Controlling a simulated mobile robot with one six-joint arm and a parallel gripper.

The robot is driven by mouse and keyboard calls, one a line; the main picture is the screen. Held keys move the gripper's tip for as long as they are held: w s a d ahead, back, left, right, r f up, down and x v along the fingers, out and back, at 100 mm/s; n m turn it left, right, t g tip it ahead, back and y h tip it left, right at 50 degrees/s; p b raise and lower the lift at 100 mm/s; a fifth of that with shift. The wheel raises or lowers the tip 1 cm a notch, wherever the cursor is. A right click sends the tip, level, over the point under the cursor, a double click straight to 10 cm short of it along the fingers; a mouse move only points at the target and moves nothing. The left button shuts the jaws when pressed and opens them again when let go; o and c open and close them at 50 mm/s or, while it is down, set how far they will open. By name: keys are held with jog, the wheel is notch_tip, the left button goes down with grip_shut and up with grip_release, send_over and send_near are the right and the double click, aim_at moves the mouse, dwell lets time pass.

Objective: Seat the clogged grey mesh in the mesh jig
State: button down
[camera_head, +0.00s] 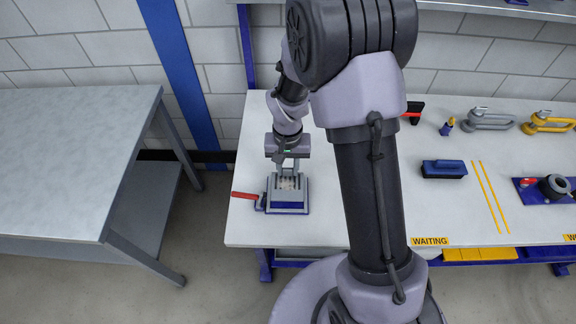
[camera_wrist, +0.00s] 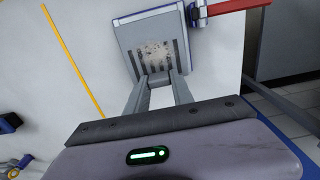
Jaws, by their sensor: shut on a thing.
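The mesh jig (camera_head: 288,208) is a grey block on a blue base at the left end of the white bench. It has a red lever (camera_head: 245,196) at its left, which shows at the upper right in the wrist view (camera_wrist: 238,6). The clogged grey mesh (camera_wrist: 156,55) shows dark slots and pale brown grime, and lies over the jig's grey plate (camera_wrist: 128,36). My gripper (camera_head: 288,174) points down at the jig and is shut on the mesh's near edge; its fingertips also show in the wrist view (camera_wrist: 158,80). I cannot tell whether the mesh rests fully flat in the jig.
A blue brush-like block (camera_head: 444,169), yellow strips (camera_head: 490,197) and a blue fixture (camera_head: 548,188) lie to the right. Grey and yellow shackle-like parts (camera_head: 487,119) stand at the back. A separate grey table (camera_head: 75,160) is at the left, across a gap.

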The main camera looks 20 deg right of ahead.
aim_at(287, 176)
jog(key=shift+f+b, duration=0.65)
jog(key=shift+f, duration=0.55)
jog(key=shift+f+b, duration=0.9)
jog(key=shift+b, duration=0.05)
dwell(0.5)
jog(key=c, duration=1)
grip_release()
notch_tip(287, 176, up, 18)
jog(key=p, duration=0.7)
jog(key=shift+f, duration=0.25)
